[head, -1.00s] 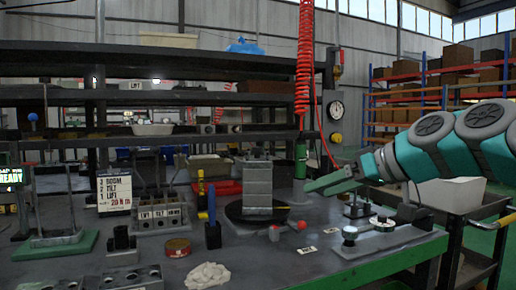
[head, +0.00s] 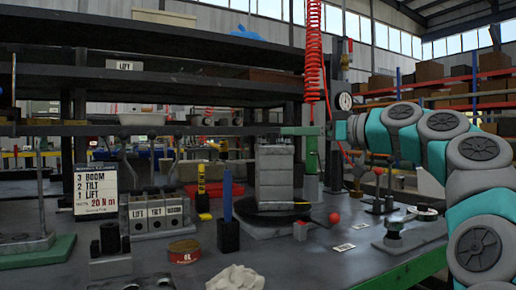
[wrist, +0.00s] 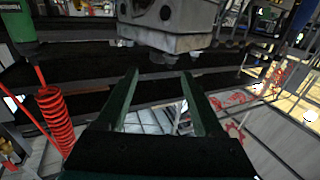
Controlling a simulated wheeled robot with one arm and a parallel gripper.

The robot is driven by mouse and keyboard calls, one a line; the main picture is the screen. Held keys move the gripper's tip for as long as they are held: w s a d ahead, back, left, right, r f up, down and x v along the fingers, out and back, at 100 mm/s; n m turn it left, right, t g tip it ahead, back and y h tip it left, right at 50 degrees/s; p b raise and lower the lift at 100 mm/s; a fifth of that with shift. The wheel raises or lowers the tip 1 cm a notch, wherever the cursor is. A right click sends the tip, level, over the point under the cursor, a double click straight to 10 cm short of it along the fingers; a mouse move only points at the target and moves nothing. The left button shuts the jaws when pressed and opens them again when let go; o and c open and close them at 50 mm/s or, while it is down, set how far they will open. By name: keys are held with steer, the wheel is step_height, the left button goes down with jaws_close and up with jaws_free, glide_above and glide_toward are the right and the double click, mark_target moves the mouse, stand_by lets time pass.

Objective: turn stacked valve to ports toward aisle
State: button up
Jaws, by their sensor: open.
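The stacked valve (head: 273,178) is a grey column of blocks standing upright on a dark round turntable (head: 250,212) on the bench. My gripper (head: 284,131) is level at the top of the stack in the head view, its green fingers pointing left. In the wrist view my gripper (wrist: 158,76) is open, with nothing between its two fingers. A grey block with round ports (wrist: 180,28), apparently the top of the stack, lies beyond the fingertips. I cannot tell whether a finger touches it. Its far faces are hidden.
A red-knobbed handle (head: 333,218) sticks out right of the turntable. A blue upright tool in a black holder (head: 228,235) and a red tin (head: 184,252) stand in front. A red coiled hose (head: 313,60) hangs close to my arm. Dark shelves (head: 200,90) cross behind.

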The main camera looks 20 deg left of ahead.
mark_target(278, 133)
steer(key=shift+p+x, duration=1.1)
steer(key=shift+x, duration=2.95)
steer(key=shift+f, duration=0.15)
jaws_close()
